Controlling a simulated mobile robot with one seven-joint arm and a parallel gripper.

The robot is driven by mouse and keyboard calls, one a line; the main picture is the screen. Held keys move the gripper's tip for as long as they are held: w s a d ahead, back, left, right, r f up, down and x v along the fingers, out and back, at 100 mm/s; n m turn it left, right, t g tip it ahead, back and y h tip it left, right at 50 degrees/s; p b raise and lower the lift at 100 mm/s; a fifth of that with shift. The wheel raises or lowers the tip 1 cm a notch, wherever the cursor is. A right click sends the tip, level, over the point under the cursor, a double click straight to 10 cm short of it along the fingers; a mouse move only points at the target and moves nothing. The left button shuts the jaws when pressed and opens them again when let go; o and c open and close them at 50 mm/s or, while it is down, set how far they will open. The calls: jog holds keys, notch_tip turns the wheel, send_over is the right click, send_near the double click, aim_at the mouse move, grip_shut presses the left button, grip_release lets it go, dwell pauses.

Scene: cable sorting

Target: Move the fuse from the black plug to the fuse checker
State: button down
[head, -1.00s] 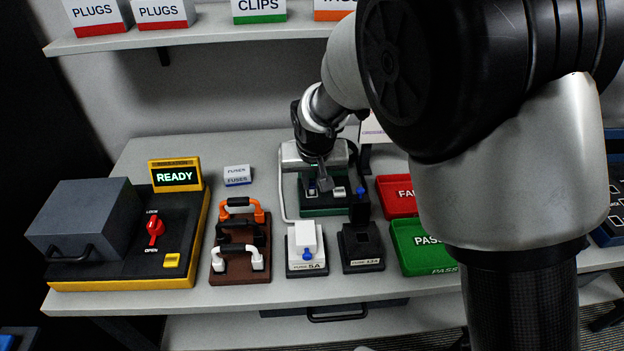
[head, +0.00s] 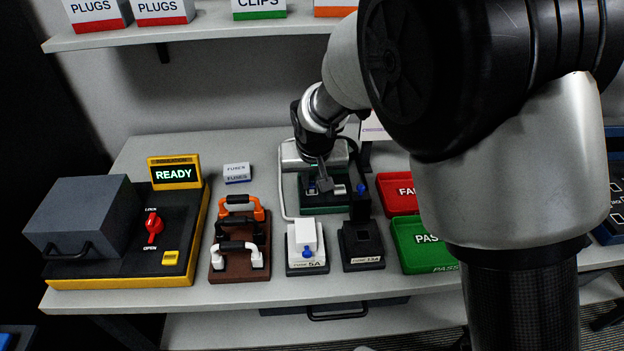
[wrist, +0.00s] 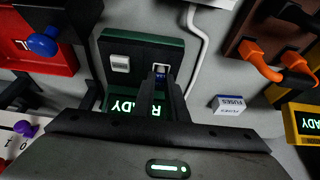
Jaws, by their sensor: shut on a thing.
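The fuse checker (head: 325,208) is a dark green and black box at the back middle of the table. The wrist view shows its face (wrist: 112,45), with a pale button and a small slot. My gripper (head: 325,188) is at the checker. In the wrist view its fingertips (wrist: 160,88) are shut at the slot, on the fuse (wrist: 160,70), a tiny pale piece mostly hidden; I cannot tell how deep it sits. A black block with a blue knob (head: 361,203), seemingly the black plug, stands right of the checker, behind the FUSE 13A base (head: 361,247).
A white plug (head: 305,236) sits on the FUSE 5A base. Red (head: 397,193) and green (head: 420,243) trays lie to the right, partly behind my arm. A handle rack (head: 240,265), a FUSES box (head: 237,173) and a yellow-black READY station (head: 185,260) are left.

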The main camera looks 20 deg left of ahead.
dwell(0.3)
jog(key=c, duration=1.1)
grip_release()
jog(key=shift+r, duration=0.1)
jog(key=shift+r+p, duration=2.55)
jog(key=shift+r, duration=1.3)
